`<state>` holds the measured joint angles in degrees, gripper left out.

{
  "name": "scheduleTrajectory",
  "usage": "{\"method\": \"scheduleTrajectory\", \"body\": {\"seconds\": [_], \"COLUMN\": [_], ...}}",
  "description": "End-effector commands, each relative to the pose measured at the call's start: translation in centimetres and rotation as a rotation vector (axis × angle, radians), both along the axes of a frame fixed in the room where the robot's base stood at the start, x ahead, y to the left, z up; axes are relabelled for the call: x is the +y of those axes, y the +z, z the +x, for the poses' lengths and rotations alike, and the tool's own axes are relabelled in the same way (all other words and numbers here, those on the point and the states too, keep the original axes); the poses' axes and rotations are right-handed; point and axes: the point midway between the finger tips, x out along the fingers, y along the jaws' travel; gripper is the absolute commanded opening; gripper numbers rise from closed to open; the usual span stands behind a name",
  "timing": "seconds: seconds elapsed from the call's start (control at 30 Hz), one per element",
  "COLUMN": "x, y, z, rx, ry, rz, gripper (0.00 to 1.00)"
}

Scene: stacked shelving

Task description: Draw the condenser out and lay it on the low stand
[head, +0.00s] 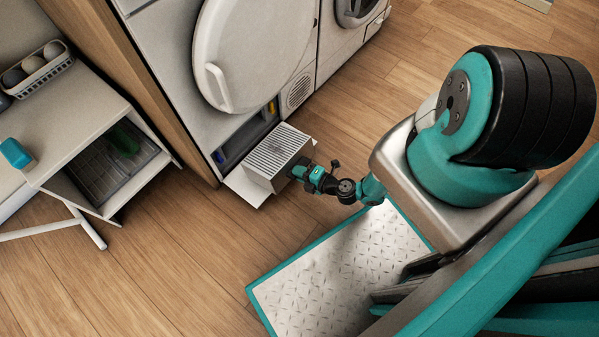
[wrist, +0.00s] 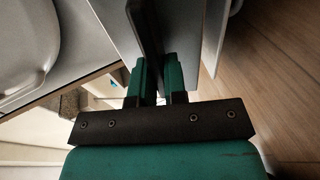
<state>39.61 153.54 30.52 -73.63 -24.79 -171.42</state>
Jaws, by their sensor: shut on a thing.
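The condenser (head: 277,150) is a pale grey box with a slotted top. In the head view it sticks well out of the open bay at the bottom of the white machine, above the lowered flap. Its inner end is at the bay mouth; I cannot tell how much is still inside. My gripper (head: 303,172) is at its outer end, shut on its dark handle. In the wrist view my gripper (wrist: 160,80) has its two teal fingers around the dark handle (wrist: 146,32), with the condenser's grey face (wrist: 183,35) beyond. I cannot make out the low stand for certain.
The lowered flap (head: 243,189) lies under the condenser. The round machine door (head: 255,50) is above the bay. A white table (head: 75,110) with an open compartment stands left, holding a basket (head: 38,72) and a teal object (head: 15,153).

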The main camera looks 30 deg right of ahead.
Motion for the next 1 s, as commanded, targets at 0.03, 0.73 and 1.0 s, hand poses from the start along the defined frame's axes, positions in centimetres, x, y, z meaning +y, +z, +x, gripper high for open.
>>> {"method": "scheduleTrajectory", "body": {"seconds": [0.03, 0.73, 1.0], "x": [0.0, -0.1, -0.1], "y": [0.8, 4.8, 6.3], "z": [0.1, 0.2, 0.1], "rx": [-0.004, -0.008, -0.008], "ry": [0.000, 0.000, 0.000], "rz": [0.001, 0.000, 0.000], "gripper": [0.00, 0.00, 0.00]}}
